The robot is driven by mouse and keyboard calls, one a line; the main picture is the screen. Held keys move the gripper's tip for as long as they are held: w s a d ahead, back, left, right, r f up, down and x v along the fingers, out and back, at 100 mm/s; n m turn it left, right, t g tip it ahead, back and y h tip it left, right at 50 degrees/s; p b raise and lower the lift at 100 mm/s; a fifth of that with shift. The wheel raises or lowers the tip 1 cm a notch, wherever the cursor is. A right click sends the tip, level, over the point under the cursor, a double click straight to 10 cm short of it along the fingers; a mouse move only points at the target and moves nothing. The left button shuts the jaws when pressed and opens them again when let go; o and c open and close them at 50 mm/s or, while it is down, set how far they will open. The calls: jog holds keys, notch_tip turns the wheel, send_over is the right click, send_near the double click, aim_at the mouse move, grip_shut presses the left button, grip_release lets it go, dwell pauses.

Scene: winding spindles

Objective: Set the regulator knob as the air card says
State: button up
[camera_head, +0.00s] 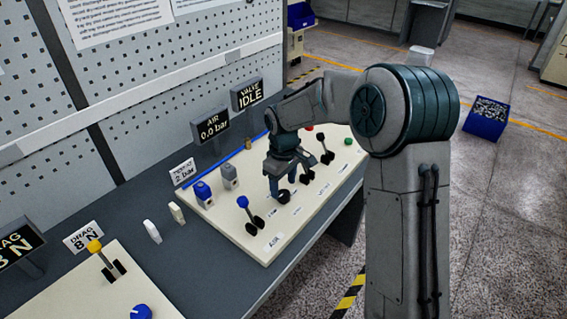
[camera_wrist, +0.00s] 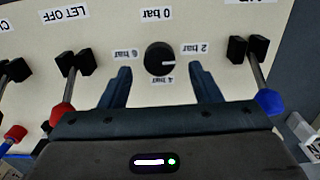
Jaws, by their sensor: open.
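The regulator knob (camera_wrist: 160,57) is round and black, on the pale panel (camera_wrist: 30,30). Labels for 0, 2, 4 and 6 bar surround it; its white mark points right, about toward the 2 bar label (camera_wrist: 190,48). My gripper (camera_wrist: 160,72) is open, its fingers apart on either side of the knob; I cannot tell whether they touch it. In the head view my gripper (camera_head: 291,180) is over the panel at the knob (camera_head: 283,196). The small air card (camera_head: 183,172) seems to read 2 bar. The air display (camera_head: 210,127) reads 0.0 bar.
A blue-tipped lever (camera_wrist: 268,100) and a red-tipped lever (camera_wrist: 63,108) flank my gripper closely. The valve display (camera_head: 247,94) reads IDLE. A blue block (camera_head: 203,193) and a grey block (camera_head: 229,175) stand on the panel. A second panel (camera_head: 75,297) is nearer, front left.

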aim_at(283, 194)
notch_tip(283, 194, up, 11)
jog(key=shift+b, duration=0.35)
jog(key=shift+f, duration=0.1)
jog(key=s+d+m+t, duration=0.1)
jog(key=s+d+m, duration=0.4)
jog(key=s, duration=0.8)
jog(key=s+d+m+t, duration=0.2)
jog(key=s+d+m, duration=0.3)
jog(key=s+d, duration=0.6)
jog(key=shift+s+r, duration=0.25)
jog(key=shift+s, duration=0.7)
